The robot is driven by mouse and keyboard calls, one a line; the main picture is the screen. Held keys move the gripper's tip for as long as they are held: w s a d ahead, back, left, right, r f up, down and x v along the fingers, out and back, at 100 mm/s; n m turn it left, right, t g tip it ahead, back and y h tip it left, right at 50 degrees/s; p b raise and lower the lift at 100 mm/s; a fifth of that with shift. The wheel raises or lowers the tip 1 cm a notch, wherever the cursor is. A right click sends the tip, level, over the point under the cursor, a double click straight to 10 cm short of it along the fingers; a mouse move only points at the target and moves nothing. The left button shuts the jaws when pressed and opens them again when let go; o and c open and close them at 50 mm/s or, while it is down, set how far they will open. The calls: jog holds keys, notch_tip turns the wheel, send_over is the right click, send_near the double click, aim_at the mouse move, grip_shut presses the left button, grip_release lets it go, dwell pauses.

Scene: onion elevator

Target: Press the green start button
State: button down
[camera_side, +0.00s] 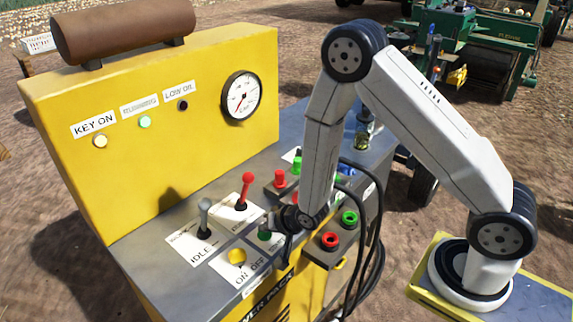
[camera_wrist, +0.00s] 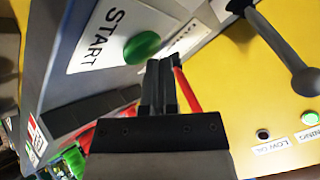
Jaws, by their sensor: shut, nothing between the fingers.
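The green start button (camera_wrist: 142,47) is a round domed button beside the white START label (camera_wrist: 98,36) in the wrist view. My gripper (camera_wrist: 161,66) has its two dark fingers together, with nothing between them. Its tips appear right beside the button's lower right edge; I cannot tell whether they touch it. In the side view a green button (camera_side: 265,234) shows on the grey panel top, close left of my gripper (camera_side: 284,240), which partly hides that area.
The yellow panel (camera_side: 70,150) stands behind, with KEY ON, running and LOW OIL lamps and a gauge (camera_side: 242,96). A grey lever (camera_side: 204,217), red lever (camera_side: 246,184) and yellow knob (camera_side: 236,257) stand left of my gripper.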

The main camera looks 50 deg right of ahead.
aim_at(267, 234)
jog(key=shift+r, duration=1)
jog(key=shift+r, duration=0.1)
jog(key=shift+r, duration=2.4)
jog(key=shift+s+r, duration=0.1)
jog(key=s+d+r+n+g, duration=0.2)
jog(key=s+r+n+g, duration=0.1)
jog(key=s, duration=0.4)
jog(key=s+d+r+n+g+h, duration=0.1)
jog(key=s+d+r+n+g, duration=0.1)
jog(key=s, duration=0.5)
notch_tip(267, 234, up, 3)
jog(key=n+g, duration=0.1)
jog(key=n, duration=0.1)
jog(key=shift+s+d+f+n+g, duration=0.15)
jog(key=shift+s+d+n+g, duration=0.15)
jog(key=shift+s+n, duration=0.1)
